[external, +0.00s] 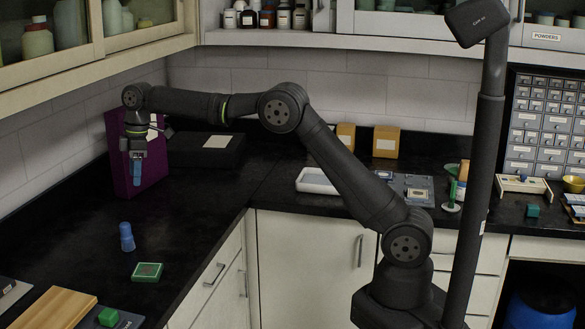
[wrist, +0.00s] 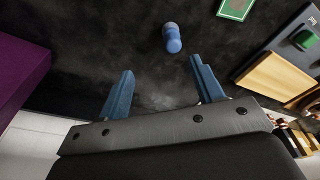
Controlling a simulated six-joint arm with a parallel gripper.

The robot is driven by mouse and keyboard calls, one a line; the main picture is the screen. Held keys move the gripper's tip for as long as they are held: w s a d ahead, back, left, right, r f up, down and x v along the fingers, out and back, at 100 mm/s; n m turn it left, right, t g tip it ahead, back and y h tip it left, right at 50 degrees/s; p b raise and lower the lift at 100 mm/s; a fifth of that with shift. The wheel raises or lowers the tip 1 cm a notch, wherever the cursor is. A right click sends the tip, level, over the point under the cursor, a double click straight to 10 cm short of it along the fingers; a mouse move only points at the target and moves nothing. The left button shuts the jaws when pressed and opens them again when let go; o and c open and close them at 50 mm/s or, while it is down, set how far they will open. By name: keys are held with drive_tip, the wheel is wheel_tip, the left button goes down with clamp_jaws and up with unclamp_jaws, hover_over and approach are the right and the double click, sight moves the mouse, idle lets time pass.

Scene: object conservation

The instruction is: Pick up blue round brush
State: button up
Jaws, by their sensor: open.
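The blue round brush (external: 127,237) stands on the black counter at the left in the external view. In the wrist view the brush (wrist: 172,38) is ahead of the fingertips, near the top middle, with nothing touching it. My gripper (external: 137,172) hangs above the counter, farther back than the brush and in front of the purple box. In the wrist view my gripper (wrist: 160,78) has its two blue fingers spread apart with nothing between them.
A green square box (external: 147,272) lies close to the brush, also seen in the wrist view (wrist: 236,8). A wooden board (external: 52,308) and a green block (external: 108,317) are nearer the front. The purple box (external: 120,150) stands behind my gripper. Counter between gripper and brush is clear.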

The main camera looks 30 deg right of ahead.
sight(130, 221)
drive_tip(key=a+f, duration=0.1)
drive_tip(key=f, duration=0.2)
drive_tip(key=s+a+f, duration=0.1)
drive_tip(key=a+f, duration=0.1)
drive_tip(key=f, duration=0.2)
drive_tip(key=s+a+f, duration=0.1)
drive_tip(key=f, duration=0.2)
drive_tip(key=shift+s+a+f, duration=0.15)
drive_tip(key=shift+a+f, duration=0.2)
drive_tip(key=shift+a, duration=0.05)
drive_tip(key=shift+w+a+f, duration=0.15)
drive_tip(key=shift+f, duration=0.95)
drive_tip(key=shift+w+a+f, duration=0.15)
drive_tip(key=shift+a+f, duration=0.05)
drive_tip(key=shift+f, duration=0.85)
drive_tip(key=shift+w+a+f, duration=0.15)
drive_tip(key=shift+f, duration=0.95)
drive_tip(key=c, duration=1.1)
drive_tip(key=shift+o, duration=0.2)
drive_tip(key=shift+r, duration=0.1)
